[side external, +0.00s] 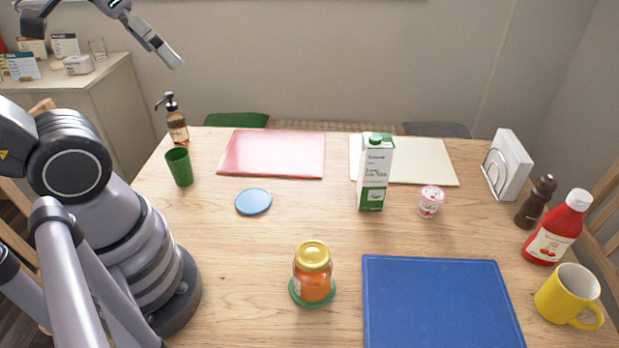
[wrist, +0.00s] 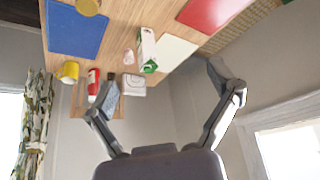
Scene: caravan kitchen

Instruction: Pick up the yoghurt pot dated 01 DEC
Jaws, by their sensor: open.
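A small white and pink yoghurt pot (side external: 430,202) stands upright on the wooden table, just right of a green and white milk carton (side external: 375,172). Its date is too small to read. In the wrist view the pot (wrist: 129,57) shows small beside the carton (wrist: 147,48). My gripper (side external: 168,54) is high at the upper left, far from the pot and only partly in frame. In the wrist view my gripper (wrist: 160,76) has its two fingers spread apart with nothing between them.
A jar (side external: 313,272) stands on a green coaster. A blue mat (side external: 440,305) lies in front of the pot. A pale mat (side external: 425,172) lies behind it. A ketchup bottle (side external: 557,230), pepper mill (side external: 536,203) and yellow mug (side external: 570,297) stand at the right.

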